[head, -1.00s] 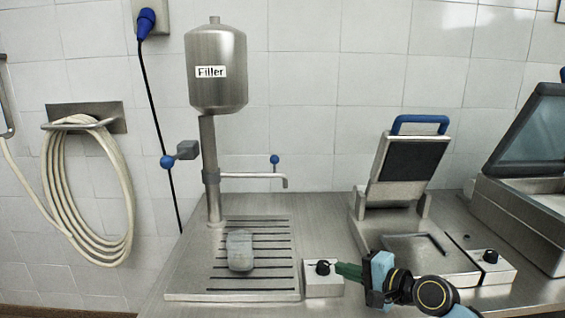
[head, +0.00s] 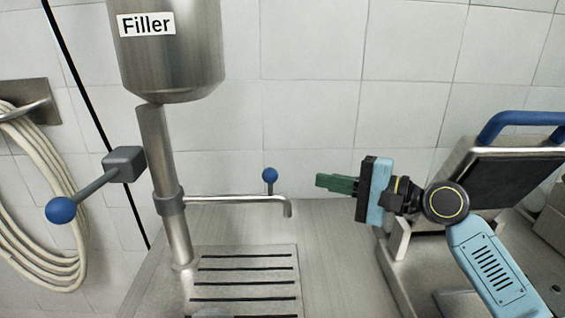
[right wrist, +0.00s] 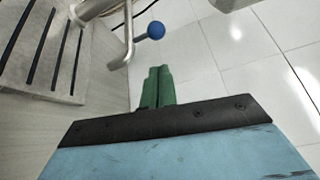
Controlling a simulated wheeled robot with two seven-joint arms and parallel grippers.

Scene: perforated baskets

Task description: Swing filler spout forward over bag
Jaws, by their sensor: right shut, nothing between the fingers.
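The filler spout (head: 235,199) is a thin steel pipe running right from a collar on the filler post (head: 158,150), its tip bent down. A blue ball knob (head: 269,175) stands on it. In the right wrist view the spout (right wrist: 129,40) and its knob (right wrist: 156,30) lie ahead of the fingers. My right gripper (head: 322,181) has its green fingers shut and empty, to the right of the spout tip and apart from it. It also shows in the right wrist view (right wrist: 158,84). The bag is not in view. My left gripper is not in view.
A slatted drip tray (head: 244,273) lies below the spout. A lever with a blue ball (head: 60,210) sticks out left of the post. A steel device with a blue handle (head: 520,118) stands at right. A coiled hose (head: 40,200) hangs at far left.

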